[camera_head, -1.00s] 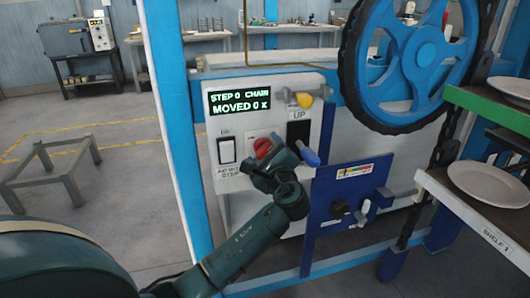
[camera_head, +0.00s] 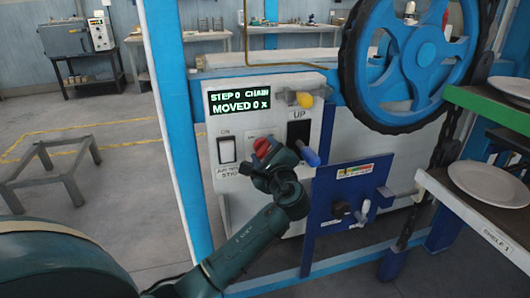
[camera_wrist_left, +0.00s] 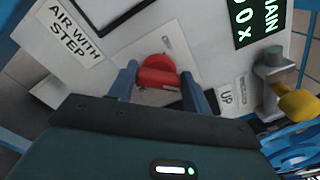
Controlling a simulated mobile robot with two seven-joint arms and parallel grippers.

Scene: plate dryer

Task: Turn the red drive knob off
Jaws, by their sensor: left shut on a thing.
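The red drive knob (camera_head: 262,147) sits on the white control panel (camera_head: 240,117), below the display reading "STEP 0 CHAIN MOVED 0 x". It also shows in the left wrist view (camera_wrist_left: 157,75), between the two blue fingers of my left gripper (camera_wrist_left: 160,85). My left gripper (camera_head: 270,156) reaches the knob from below and is shut on it. The gripper body hides part of the knob and the panel in the head view. My right gripper is not in view.
A white rocker switch (camera_head: 227,150) is left of the knob. A yellow-knobbed lever (camera_head: 304,99) sticks out above. A blue handwheel (camera_head: 418,62) and plate shelves (camera_head: 480,215) stand to the right.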

